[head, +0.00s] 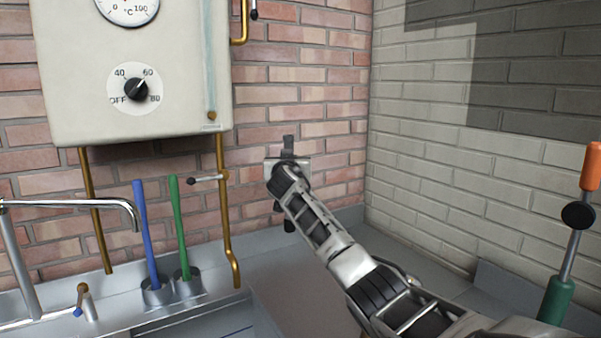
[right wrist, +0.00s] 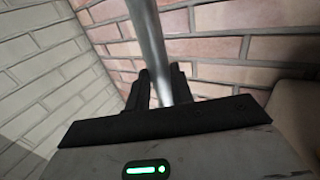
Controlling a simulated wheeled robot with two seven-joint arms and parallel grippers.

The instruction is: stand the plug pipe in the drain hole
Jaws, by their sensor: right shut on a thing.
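My right gripper (head: 286,168) is raised in front of the brick wall, right of the boiler's brass pipe. In the right wrist view its two dark fingers (right wrist: 162,80) are shut on a plain grey metal pipe (right wrist: 150,35), likely the plug pipe. The pipe runs out past the fingers to the top edge of that view, so its far end is out of frame. I cannot make out the drain hole in either view. My left gripper is not in view.
A cream boiler (head: 60,100) hangs on the wall at left. Below it are a chrome spout (head: 75,203) and blue (head: 147,235) and green (head: 179,225) handles in metal cups. A green-and-orange handled tool (head: 570,250) stands at right. Grey worktop lies below my arm.

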